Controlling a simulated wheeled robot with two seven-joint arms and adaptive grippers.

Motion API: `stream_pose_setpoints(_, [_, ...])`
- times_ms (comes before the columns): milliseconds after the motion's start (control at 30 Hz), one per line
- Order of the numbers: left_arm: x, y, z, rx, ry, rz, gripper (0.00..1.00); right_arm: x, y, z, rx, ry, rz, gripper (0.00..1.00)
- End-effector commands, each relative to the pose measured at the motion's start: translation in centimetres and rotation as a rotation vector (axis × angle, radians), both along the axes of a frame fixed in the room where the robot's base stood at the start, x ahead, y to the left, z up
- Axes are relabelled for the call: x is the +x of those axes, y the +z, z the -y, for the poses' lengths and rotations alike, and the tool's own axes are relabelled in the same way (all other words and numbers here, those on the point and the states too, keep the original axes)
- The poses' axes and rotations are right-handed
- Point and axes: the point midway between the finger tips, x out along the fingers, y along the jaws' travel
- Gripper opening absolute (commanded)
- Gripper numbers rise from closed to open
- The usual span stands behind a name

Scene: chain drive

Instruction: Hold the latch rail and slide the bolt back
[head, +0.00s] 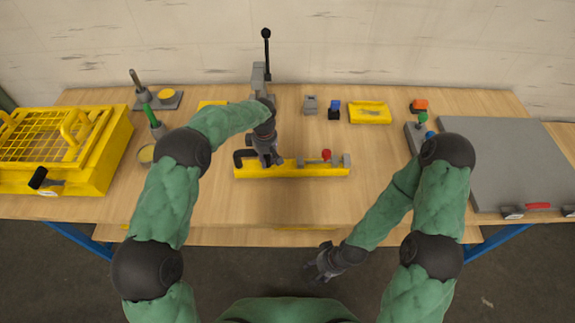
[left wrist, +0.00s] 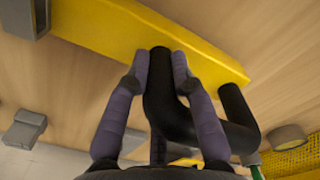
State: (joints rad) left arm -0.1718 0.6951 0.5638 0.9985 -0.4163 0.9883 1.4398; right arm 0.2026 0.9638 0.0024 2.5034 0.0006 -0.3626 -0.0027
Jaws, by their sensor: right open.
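The latch rail (head: 270,172) is a long yellow bar on the table in front of me. A black bent handle (head: 243,156) stands at its left end. The grey bolt with a red knob (head: 326,155) sits on its right half between grey guides. My left gripper (head: 268,160) is at the handle. In the left wrist view its two fingers (left wrist: 160,70) lie on either side of the black handle (left wrist: 165,105) and appear to touch it. My right gripper (head: 318,272) is open and empty, off the table's front edge, away from the bolt.
A grey toggle clamp with a black-knobbed lever (head: 266,60) stands behind the rail. A yellow tray (head: 370,113) and small blocks lie at the back. A yellow mesh box (head: 85,175) is at left, a grey panel (head: 510,160) at right.

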Motion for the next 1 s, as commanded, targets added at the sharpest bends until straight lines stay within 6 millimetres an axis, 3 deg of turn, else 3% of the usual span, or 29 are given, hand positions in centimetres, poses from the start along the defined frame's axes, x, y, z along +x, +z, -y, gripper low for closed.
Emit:
stream_pose_setpoints(567, [0.0,0.0,0.0,0.0,0.0,0.0,0.0,0.1,0.0,-0.1,0.005,0.011,-0.012,0.56])
stream_pose_setpoints(1000, [0.0,0.0,0.0,0.001,0.0,0.001,0.0,0.0,0.9,-0.6,0.05,0.234,-0.273,0.56])
